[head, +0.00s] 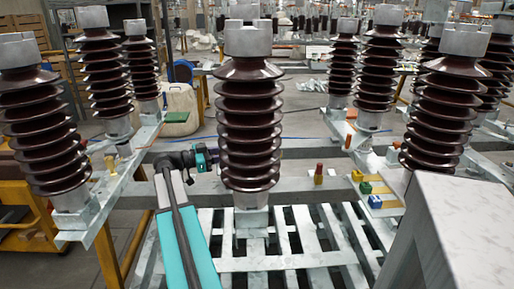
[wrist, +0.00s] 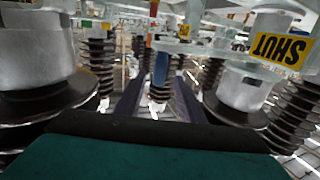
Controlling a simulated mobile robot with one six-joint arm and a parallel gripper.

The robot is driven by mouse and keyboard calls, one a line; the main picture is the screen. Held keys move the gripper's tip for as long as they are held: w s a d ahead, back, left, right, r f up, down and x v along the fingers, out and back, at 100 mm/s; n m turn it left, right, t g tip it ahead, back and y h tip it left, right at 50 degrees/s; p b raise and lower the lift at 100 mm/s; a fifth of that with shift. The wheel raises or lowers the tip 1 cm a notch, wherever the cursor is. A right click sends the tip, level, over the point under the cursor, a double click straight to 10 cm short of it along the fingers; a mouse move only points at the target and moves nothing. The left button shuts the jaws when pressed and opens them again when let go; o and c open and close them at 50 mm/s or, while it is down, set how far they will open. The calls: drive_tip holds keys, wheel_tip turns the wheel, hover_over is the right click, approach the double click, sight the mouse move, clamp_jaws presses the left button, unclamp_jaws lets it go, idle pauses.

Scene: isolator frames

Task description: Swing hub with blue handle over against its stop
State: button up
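In the wrist view, which looks upside down, a blue handle (wrist: 160,68) hangs in the middle, in line with the gap between my fingers. My gripper (wrist: 159,88) has its two dark fingers apart, and nothing is clearly clamped between them. I cannot tell whether the handle is between the tips or just beyond them. The hub carrying the handle is not clear. In the head view my gripper (head: 212,157) is left of the central brown insulator, and its fingertips are partly hidden. I cannot make out the blue handle there.
The central insulator (head: 249,120) stands close beside my gripper. Other insulators (head: 42,130) stand on steel beams at both sides.

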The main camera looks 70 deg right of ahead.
drive_tip(key=x, duration=0.8)
clamp_jaws()
drive_tip(key=shift+w, duration=0.1)
